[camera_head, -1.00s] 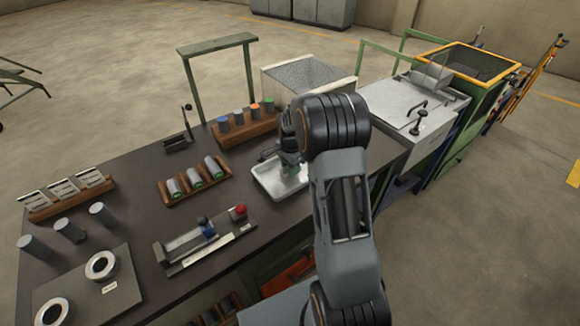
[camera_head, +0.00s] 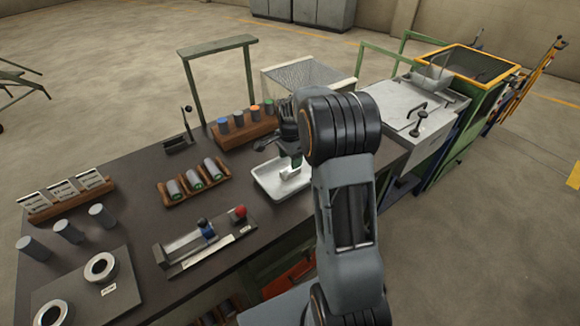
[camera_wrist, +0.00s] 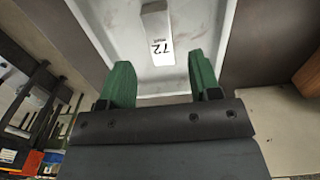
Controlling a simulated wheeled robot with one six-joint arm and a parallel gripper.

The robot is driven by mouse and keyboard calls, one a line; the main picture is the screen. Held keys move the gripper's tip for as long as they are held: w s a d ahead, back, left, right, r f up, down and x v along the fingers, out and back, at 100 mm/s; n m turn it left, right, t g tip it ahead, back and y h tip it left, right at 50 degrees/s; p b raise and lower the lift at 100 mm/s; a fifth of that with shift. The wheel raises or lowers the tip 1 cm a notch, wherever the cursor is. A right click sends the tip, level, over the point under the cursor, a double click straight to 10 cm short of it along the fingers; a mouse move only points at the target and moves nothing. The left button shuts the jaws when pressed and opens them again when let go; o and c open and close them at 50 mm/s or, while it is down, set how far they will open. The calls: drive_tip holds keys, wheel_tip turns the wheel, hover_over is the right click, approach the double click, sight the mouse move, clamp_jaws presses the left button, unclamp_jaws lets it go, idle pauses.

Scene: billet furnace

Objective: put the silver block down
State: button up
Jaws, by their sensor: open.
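The silver block (camera_wrist: 155,22) lies in the white tray (camera_wrist: 215,12), with a white label reading 72 at its near end. In the head view the block (camera_head: 291,172) shows in the tray (camera_head: 268,187), just below my gripper. In the head view my gripper (camera_head: 296,158) is over the tray and partly hidden by my arm.
A rack of coloured-top cylinders (camera_head: 240,128) stands behind the tray. A wooden rack (camera_head: 194,182) and a measuring fixture (camera_head: 205,245) lie left of it. A mesh-topped bin (camera_head: 305,75) and a light-topped bench (camera_head: 405,108) stand beyond the table.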

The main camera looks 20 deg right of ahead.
drive_tip(key=s+a+r+n, duration=0.3)
drive_tip(key=s+r, duration=0.1)
drive_tip(key=r, duration=0.6)
drive_tip(key=s+a+n+t, duration=0.2)
drive_tip(key=s+n, duration=0.4)
drive_tip(key=s, duration=0.3)
drive_tip(key=s+a+n+t, duration=0.1)
drive_tip(key=s+a+n, duration=0.4)
drive_tip(key=s+n, duration=0.2)
drive_tip(key=shift+s+a+r+t, duration=0.2)
drive_tip(key=shift+s+r+t, duration=0.15)
drive_tip(key=shift+s, duration=0.55)
drive_tip(key=shift+c, duration=0.3)
